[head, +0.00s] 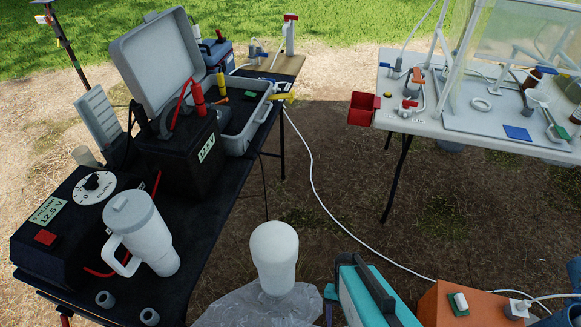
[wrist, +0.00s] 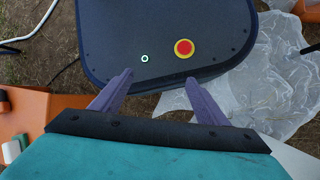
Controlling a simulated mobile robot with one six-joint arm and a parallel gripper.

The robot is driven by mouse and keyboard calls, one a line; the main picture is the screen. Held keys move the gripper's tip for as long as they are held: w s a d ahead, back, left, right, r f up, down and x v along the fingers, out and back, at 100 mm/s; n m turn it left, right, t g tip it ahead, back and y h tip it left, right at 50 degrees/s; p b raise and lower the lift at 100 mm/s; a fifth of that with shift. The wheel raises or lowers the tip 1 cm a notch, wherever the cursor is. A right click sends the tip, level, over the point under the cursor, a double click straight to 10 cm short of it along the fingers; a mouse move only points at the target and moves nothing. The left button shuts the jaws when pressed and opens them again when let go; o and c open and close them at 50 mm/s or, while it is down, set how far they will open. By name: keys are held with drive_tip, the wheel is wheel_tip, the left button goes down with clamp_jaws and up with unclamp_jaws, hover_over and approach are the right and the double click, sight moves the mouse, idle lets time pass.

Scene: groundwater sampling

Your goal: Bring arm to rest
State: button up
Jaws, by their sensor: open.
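My gripper (wrist: 158,78) shows in the wrist view with two purple fingers spread apart and nothing between them. It points down over my own dark base, which carries a red and yellow button. In the head view a teal and black part of my arm is at the bottom edge, with a bit of purple beside it; the fingertips are not clear there. No sample object is held.
A black table (head: 215,215) at left holds a white jug (head: 143,235), a pump box (head: 70,220), a battery (head: 185,150) and an open case (head: 245,110). A white table (head: 450,125) is at right. Clear plastic (wrist: 272,80) and an orange box (head: 455,300) are close. Bare ground lies between the tables.

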drive_tip(key=shift+w+a+f+n+t, duration=0.1)
drive_tip(key=shift+w+a+n+t, duration=0.1)
drive_tip(key=shift+n, duration=0.55)
drive_tip(key=shift+w+a+f+n+t, duration=0.1)
drive_tip(key=shift+w+n, duration=0.05)
drive_tip(key=shift+n, duration=0.65)
drive_tip(key=shift+w+a+n+t, duration=0.1)
drive_tip(key=shift+w+a+n, duration=0.1)
drive_tip(key=shift+n, duration=0.55)
